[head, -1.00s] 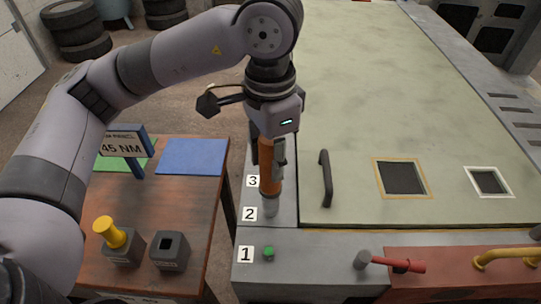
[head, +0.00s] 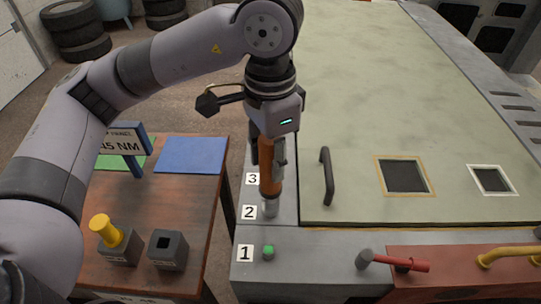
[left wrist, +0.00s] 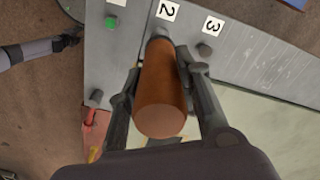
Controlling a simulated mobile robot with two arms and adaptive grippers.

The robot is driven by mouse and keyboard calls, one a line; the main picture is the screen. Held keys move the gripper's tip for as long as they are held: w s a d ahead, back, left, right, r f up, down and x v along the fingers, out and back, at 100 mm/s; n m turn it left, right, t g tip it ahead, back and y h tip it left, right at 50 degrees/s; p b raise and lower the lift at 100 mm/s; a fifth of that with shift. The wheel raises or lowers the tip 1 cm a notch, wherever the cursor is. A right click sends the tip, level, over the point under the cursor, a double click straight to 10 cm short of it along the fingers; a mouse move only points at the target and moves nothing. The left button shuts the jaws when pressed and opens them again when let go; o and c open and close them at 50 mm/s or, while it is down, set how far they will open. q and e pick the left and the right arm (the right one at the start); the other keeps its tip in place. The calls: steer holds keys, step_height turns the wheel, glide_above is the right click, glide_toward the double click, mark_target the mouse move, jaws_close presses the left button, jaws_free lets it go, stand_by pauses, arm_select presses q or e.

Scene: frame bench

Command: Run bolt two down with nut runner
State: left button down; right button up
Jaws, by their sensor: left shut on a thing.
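The nut runner, an orange-brown cylinder (head: 269,178), stands upright in my left gripper (head: 268,152), whose fingers are shut around its body. Its grey socket end (head: 269,207) is down beside label 2 (head: 249,212), at the place of bolt two. Bolt two is hidden under it in the head view. In the left wrist view the runner (left wrist: 160,105) sits between the fingers (left wrist: 163,85), with grey metal (left wrist: 158,32) at its far end by the label 2. I cannot tell how far the socket covers the bolt. My right arm's dark end (left wrist: 70,38) shows small in the left wrist view.
Bolt one (head: 268,252) has a green top. Bolt three (left wrist: 205,50) is grey. A handle (head: 326,176) stands close right of the runner, and a red lever (head: 405,264) lies nearer. The wooden table (head: 190,215) holds a yellow-handled tool (head: 106,230) and an empty holder (head: 167,250).

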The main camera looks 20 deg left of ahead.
arm_select(q)
steer(key=shift+f+b, duration=0.15)
steer(key=shift+b, duration=0.8)
stand_by(1.7)
steer(key=shift+r+p, duration=1.95)
steer(key=shift+r, duration=1.1)
